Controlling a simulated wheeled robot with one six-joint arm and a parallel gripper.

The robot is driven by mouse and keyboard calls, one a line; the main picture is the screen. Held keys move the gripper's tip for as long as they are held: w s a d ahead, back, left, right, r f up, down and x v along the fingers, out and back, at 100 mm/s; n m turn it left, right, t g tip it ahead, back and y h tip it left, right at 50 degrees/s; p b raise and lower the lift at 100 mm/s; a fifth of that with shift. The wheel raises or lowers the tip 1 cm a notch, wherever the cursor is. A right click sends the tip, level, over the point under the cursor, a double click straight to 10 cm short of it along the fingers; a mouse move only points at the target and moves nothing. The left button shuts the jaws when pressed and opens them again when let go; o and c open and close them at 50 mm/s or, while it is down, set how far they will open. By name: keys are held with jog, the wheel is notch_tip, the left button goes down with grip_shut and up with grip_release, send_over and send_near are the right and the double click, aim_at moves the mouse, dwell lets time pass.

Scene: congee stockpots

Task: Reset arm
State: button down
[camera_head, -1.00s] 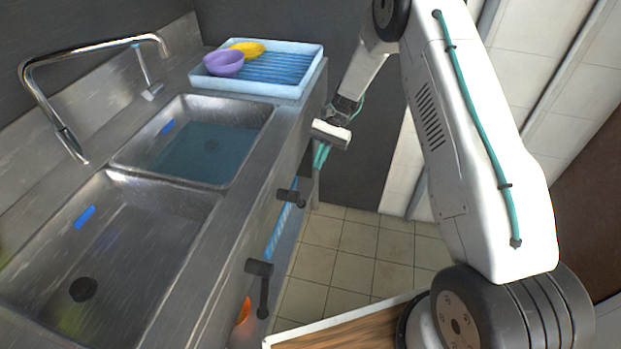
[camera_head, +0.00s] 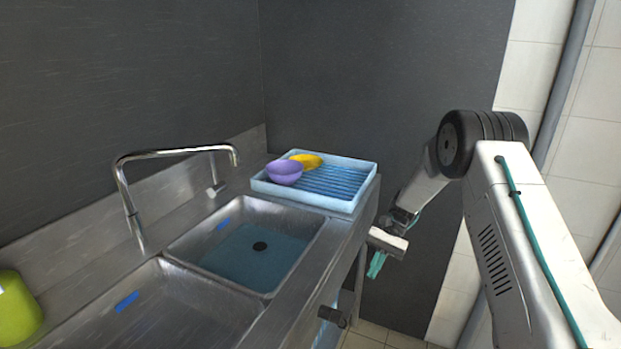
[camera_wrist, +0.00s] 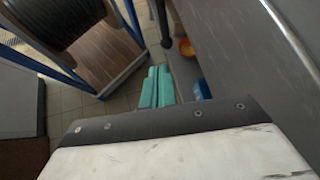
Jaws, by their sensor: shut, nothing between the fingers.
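My gripper (camera_head: 377,264) hangs to the right of the sink counter in the head view, its teal fingers pointing down. In the wrist view the two teal fingers (camera_wrist: 158,86) lie side by side, shut with nothing between them. The fingers are beside the counter's edge, over the floor. My arm comes down to it from the right, bent at the elbow.
The steel counter holds a near basin (camera_head: 170,312) and a far basin (camera_head: 262,246) with water. A pale blue drying rack (camera_head: 351,207) holds a purple bowl (camera_head: 284,172) and a yellow item (camera_head: 306,160). A faucet (camera_head: 124,190) and a green container (camera_head: 15,308) stand left.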

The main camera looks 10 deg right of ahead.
jog(key=s+d+r+n+t+h, duration=0.1)
jog(key=s+r+n+t+h, duration=0.2)
jog(key=s+r, duration=1.1)
jog(key=s+d+r+n+t+h, duration=0.1)
jog(key=s+r+n+t+h, duration=0.3)
jog(key=s+r, duration=1.1)
jog(key=s+t, duration=0.2)
jog(key=s, duration=0.5)
jog(key=shift+s, duration=0.4)
